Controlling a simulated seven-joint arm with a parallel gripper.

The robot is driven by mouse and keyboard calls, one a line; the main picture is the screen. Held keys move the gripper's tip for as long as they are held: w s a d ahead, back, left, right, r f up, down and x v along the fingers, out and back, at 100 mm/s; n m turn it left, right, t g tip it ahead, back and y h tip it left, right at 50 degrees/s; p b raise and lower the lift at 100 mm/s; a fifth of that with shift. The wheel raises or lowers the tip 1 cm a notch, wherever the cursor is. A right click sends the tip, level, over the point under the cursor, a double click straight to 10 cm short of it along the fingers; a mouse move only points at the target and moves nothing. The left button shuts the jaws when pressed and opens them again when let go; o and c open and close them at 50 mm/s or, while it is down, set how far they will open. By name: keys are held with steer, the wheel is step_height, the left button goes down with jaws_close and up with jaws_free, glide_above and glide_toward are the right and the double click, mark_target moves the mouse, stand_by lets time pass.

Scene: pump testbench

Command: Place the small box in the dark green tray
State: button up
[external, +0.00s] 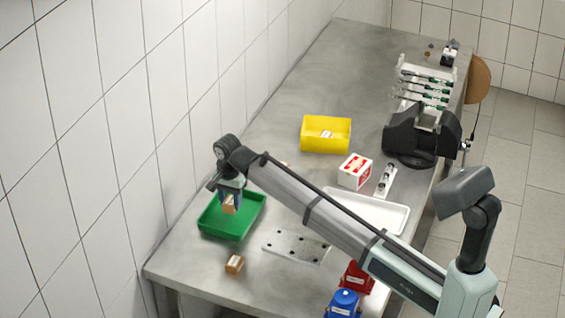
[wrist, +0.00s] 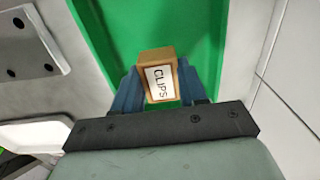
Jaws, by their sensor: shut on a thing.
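My gripper (external: 229,196) is shut on a small brown box (external: 229,207) over the dark green tray (external: 209,226). In the wrist view the box (wrist: 157,65) has a white label reading "CLIPS" and sits between the two blue fingers of my gripper (wrist: 159,85). The green tray (wrist: 100,30) fills the background behind it. I cannot tell whether the box touches the tray floor. Part of the tray is hidden by my gripper and the box.
Another small brown box (external: 235,264) lies in front of the tray. A perforated metal plate (external: 296,246) is to the right. A yellow bin (external: 326,134), a white box with red marks (external: 355,171) and a white tray (external: 392,218) stand farther right. A tiled wall is close on the left.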

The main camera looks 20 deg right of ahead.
mark_target(230, 201)
steer(key=shift+f, duration=1.65)
steer(key=shift+f, duration=0.15)
steer(key=o, duration=1.1)
steer(key=shift+o, duration=0.2)
step_height(230, 201, up, 12)
steer(key=shift+r, duration=0.2)
